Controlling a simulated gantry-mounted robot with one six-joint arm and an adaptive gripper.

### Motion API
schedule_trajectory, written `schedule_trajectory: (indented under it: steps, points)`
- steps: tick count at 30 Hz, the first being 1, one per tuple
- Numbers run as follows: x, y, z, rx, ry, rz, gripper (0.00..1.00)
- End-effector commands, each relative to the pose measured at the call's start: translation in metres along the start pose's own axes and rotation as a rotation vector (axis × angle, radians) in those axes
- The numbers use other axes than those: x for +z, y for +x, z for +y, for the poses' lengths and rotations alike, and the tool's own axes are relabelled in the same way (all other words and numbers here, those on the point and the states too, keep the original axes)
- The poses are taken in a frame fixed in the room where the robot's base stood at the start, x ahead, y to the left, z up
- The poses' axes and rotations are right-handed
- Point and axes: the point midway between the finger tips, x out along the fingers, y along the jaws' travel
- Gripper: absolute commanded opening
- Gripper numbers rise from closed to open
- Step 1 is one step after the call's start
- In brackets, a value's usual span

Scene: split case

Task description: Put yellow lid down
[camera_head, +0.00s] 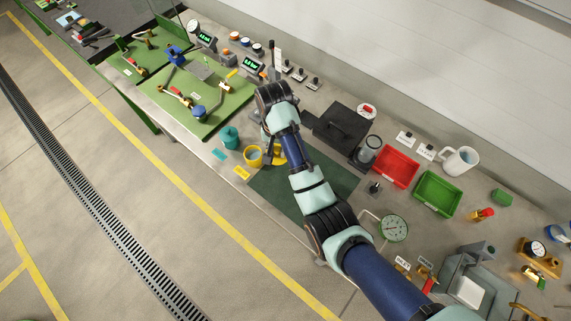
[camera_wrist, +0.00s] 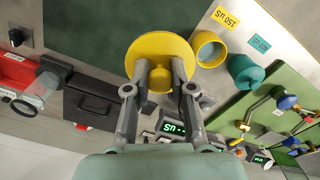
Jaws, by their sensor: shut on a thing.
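The yellow lid (camera_wrist: 158,46) is a round disc with a knob, and in the wrist view the two fingers of my gripper (camera_wrist: 160,74) are shut on that knob. In the head view the lid (camera_head: 279,158) shows partly beside my wrist, above or at the edge of the dark green mat (camera_head: 330,173). The open yellow container (camera_wrist: 209,49) stands just right of the lid in the wrist view, and left of it in the head view (camera_head: 253,157). I cannot tell whether the lid touches the mat.
A teal container with its lid on (camera_wrist: 245,71) stands beside the yellow one. Yellow and teal labels lie at the bench edge. A black case (camera_head: 341,126), a red bin (camera_head: 397,166) and a green bin (camera_head: 437,194) stand nearby. The mat has clear room.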

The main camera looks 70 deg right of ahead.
Motion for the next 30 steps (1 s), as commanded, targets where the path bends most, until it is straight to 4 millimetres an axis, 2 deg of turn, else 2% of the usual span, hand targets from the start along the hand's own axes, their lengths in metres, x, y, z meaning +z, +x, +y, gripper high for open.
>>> schedule_trajectory:
  steps: [2,9,10,16,20,26,30]
  points:
    - [0.000,0.009,0.000,0.000,0.000,0.000,0.00]
    - [-0.001,0.078,0.000,0.000,-0.002,0.000,0.00]
    - [0.000,0.082,0.000,0.002,-0.002,-0.002,0.00]
    - [0.000,0.135,0.000,0.002,-0.003,-0.003,0.00]
    - [-0.001,0.153,0.000,0.000,-0.003,0.000,0.00]
    - [-0.001,0.162,0.000,0.000,-0.003,0.000,0.00]
    - [-0.001,0.189,0.000,0.002,-0.003,-0.003,0.00]
